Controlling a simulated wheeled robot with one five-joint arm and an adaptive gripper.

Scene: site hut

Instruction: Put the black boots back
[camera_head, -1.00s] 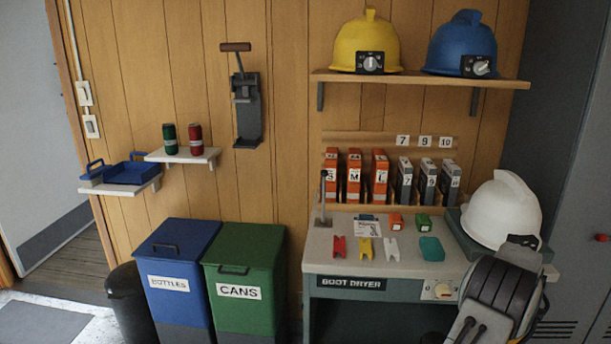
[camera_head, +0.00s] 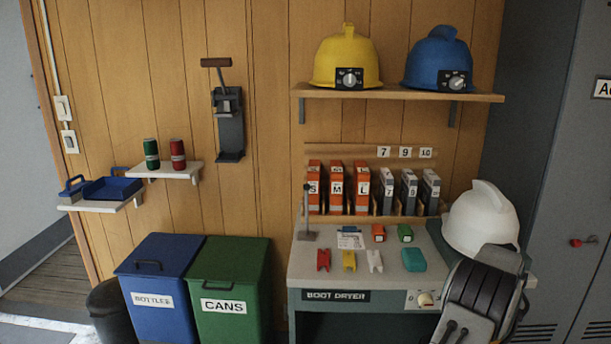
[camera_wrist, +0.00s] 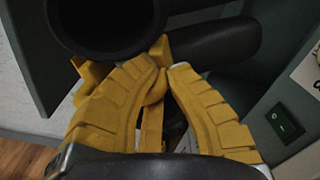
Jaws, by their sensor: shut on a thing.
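In the wrist view my gripper (camera_wrist: 166,62) has ridged yellow fingers drawn together at their tips. A dark, hollow round shape, which looks like the open top of a black boot (camera_wrist: 105,50), lies at the fingertips, upper left. The grip point itself is partly hidden by the fingers. A second black cylindrical shape (camera_wrist: 225,42) lies behind, to the right; I cannot tell if it is another boot. In the head view the boot dryer (camera_head: 336,296) is a grey bench with a dial. My arm is at its right front; my gripper and the boots do not show there.
A white helmet (camera_head: 482,215) stands at the bench's right end. Small coloured items and size-marked boxes (camera_head: 361,190) fill the top. Blue (camera_head: 158,270) and green (camera_head: 225,280) bins stand left. Yellow (camera_head: 347,58) and blue (camera_head: 438,60) helmets sit on a shelf. A grey panel (camera_wrist: 290,60) is close right.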

